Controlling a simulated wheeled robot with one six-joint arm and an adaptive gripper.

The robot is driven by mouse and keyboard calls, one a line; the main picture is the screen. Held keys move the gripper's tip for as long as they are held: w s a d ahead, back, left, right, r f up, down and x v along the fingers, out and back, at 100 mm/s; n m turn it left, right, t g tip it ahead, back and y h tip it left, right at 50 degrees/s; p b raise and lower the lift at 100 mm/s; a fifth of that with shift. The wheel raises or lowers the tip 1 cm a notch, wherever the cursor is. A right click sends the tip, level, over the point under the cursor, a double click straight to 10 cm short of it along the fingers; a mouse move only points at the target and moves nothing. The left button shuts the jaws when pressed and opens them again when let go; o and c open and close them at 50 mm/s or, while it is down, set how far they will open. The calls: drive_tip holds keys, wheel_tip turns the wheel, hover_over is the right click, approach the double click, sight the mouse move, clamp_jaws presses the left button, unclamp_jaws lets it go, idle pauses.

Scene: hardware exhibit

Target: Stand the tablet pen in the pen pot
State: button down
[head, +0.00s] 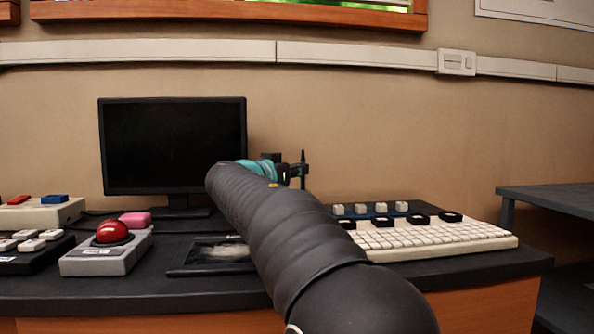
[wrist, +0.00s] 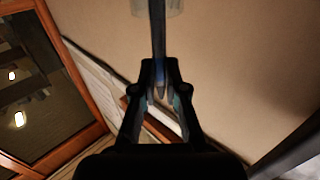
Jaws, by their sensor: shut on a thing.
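My gripper (head: 296,172) is out at the end of my arm, raised above the desk to the right of the monitor. It is shut on the tablet pen (head: 303,158), a thin dark stick that looks upright in the head view. In the wrist view my gripper (wrist: 160,70) has its two fingers closed on the pen (wrist: 158,30), which runs up to the top edge. A pale patch lies behind the pen at the top edge there; I cannot tell what it is. I cannot make out the pen pot in either view; my arm hides part of the desk.
A black monitor (head: 173,145) stands at the back left. A grey box with a red button (head: 112,232), a dark tablet (head: 190,258) and a white keyboard (head: 440,238) with knobs lie on the desk (head: 130,291). A dark shelf (head: 550,198) is at the right.

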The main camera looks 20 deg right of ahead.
drive_tip(key=c, duration=1.1)
unclamp_jaws()
drive_tip(key=shift+c, duration=0.2)
drive_tip(key=v, duration=1.2)
